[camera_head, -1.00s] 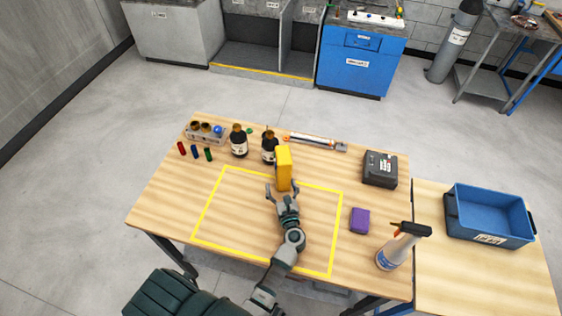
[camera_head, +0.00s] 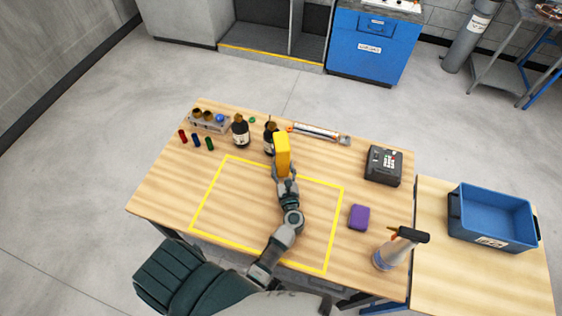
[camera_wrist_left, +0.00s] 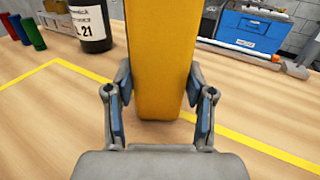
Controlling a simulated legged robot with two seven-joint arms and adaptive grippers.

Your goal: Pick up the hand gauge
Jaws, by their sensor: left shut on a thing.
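The hand gauge appears to be the upright yellow block-shaped thing (camera_head: 282,151) at the far edge of the yellow taped square. It fills the upper middle of the left wrist view (camera_wrist_left: 159,60). My left gripper (camera_head: 283,172) is shut on its lower part. In the left wrist view the two fingers (camera_wrist_left: 160,108) sit on either side of it. Its lower end is close to the table, and I cannot tell whether it touches. My right gripper is not in view.
Two dark bottles (camera_head: 240,133) stand left of and behind the yellow thing. A tube (camera_head: 316,132) lies behind it. A purple block (camera_head: 359,217), a spray bottle (camera_head: 398,249) and a dark device (camera_head: 384,165) are at the right. A blue bin (camera_head: 492,218) sits on the side table.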

